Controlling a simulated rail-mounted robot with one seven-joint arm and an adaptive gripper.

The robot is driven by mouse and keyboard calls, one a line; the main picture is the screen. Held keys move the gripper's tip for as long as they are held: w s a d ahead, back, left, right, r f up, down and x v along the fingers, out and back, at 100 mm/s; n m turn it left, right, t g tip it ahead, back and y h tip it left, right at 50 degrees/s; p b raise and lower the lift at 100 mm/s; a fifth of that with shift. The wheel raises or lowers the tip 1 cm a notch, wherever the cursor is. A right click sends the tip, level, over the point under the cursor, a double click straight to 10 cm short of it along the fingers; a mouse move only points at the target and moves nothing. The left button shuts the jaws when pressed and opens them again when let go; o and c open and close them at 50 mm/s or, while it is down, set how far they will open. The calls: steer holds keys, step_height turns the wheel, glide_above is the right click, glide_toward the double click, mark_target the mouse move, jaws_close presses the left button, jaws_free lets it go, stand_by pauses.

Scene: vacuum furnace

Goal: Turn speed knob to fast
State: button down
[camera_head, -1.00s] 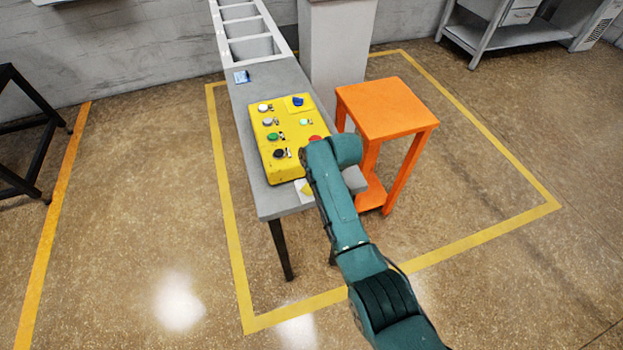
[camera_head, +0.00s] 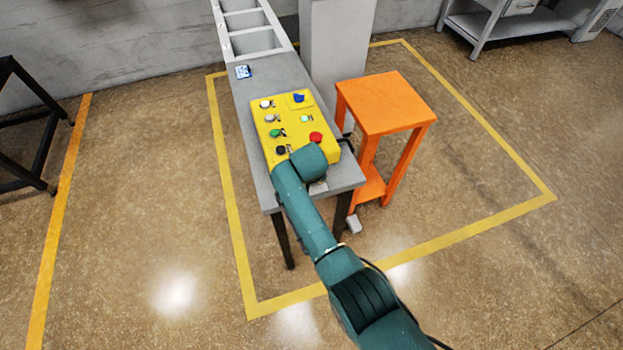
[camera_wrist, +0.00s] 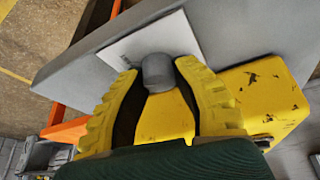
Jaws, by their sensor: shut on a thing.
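A yellow control box (camera_head: 293,122) lies on the grey table, with several coloured buttons and knobs on its top. In the wrist view, my gripper (camera_wrist: 157,70) has its yellow ribbed fingers closed around a grey rounded knob (camera_wrist: 158,73). Yellow surface shows below the knob between the fingers, and a white flat sheet or plate (camera_wrist: 150,42) lies behind it. In the head view my arm hides the gripper and this knob, at the near end of the box. No speed marking is readable.
The grey table (camera_head: 265,88) continues towards a white frame (camera_head: 250,45) at the back. A blue-and-white item (camera_head: 243,72) lies on the table. An orange stool (camera_head: 386,103) stands close on the right.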

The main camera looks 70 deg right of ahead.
steer(key=shift+a+f+m+g+b, duration=0.15)
steer(key=shift+m+g+b, duration=0.1)
steer(key=shift+m, duration=0.4)
steer(key=shift+d+f+m+g+b, duration=0.1)
steer(key=shift+m+g+b, duration=0.15)
steer(key=shift+m, duration=0.4)
steer(key=shift+s, duration=0.1)
steer(key=c, duration=1)
jaws_free()
steer(key=shift+c, duration=0.2)
steer(key=shift+r, duration=0.1)
steer(key=shift+r, duration=0.1)
steer(key=shift+r, duration=0.3)
steer(key=v, duration=1.1)
steer(key=shift+a, duration=0.3)
